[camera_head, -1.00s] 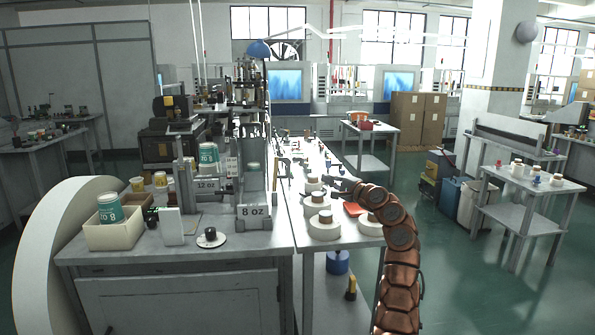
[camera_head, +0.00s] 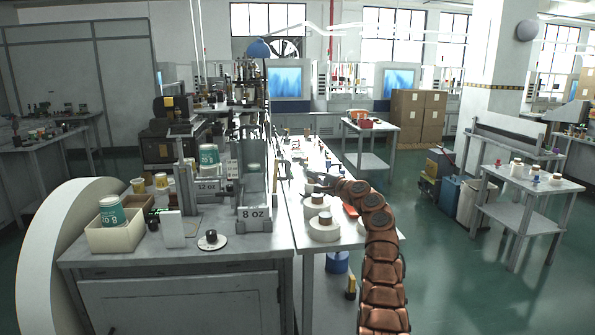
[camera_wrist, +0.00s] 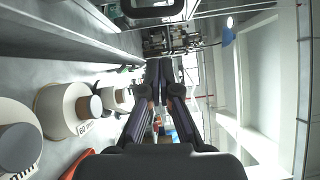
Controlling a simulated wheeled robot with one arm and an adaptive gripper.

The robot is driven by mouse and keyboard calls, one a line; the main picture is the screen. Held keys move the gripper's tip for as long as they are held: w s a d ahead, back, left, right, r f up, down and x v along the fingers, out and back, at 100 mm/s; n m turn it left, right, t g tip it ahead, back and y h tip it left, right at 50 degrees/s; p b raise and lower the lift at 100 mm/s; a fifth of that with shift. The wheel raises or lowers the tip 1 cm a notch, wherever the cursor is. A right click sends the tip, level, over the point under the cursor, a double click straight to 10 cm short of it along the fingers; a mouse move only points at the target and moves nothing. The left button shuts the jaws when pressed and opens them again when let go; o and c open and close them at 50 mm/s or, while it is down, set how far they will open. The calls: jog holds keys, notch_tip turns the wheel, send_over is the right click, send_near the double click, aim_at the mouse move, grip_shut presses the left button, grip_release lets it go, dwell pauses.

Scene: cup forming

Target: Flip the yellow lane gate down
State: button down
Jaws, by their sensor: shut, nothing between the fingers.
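My gripper (camera_head: 314,183) is shut and empty, just right of the 8 oz lane (camera_head: 254,195), above the adjoining long bench. In the wrist view my gripper (camera_wrist: 165,68) has its dark fingers together and points along the bench. The 8 oz lane has clear walls, a sign reading "8 OZ" (camera_head: 252,213) at its front and a pale cup (camera_head: 254,171) inside. A 12 oz lane sign (camera_head: 206,186) stands to its left, with a green-and-white cup (camera_head: 209,155) above it. I cannot make out a yellow gate on either lane.
White rolls with brown cores (camera_head: 323,229) stand on the bench beside my arm; they line the left of the wrist view (camera_wrist: 65,108). A box (camera_head: 116,236) holding a cup and a round dial (camera_head: 212,241) are on the left cabinet.

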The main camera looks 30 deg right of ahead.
jog(key=shift+p+x, duration=1.25)
jog(key=shift+p, duration=0.8)
jog(key=shift+w+r+p, duration=0.1)
jog(key=shift+w+p, duration=0.1)
jog(key=shift+p, duration=0.15)
jog(key=shift+w+a+r+p, duration=0.1)
jog(key=shift+w+a+p, duration=0.1)
jog(key=shift+w+a, duration=0.25)
jog(key=shift+w+a+f+p, duration=0.15)
jog(key=shift+w+a, duration=0.1)
jog(key=shift+a, duration=0.4)
jog(key=shift+w+a+r+p, duration=0.2)
jog(key=shift+w+a, duration=0.2)
jog(key=shift+a, duration=0.15)
jog(key=shift+w+a+r+n, duration=0.1)
jog(key=shift+a+r+n, duration=0.15)
jog(key=shift+r+n, duration=0.05)
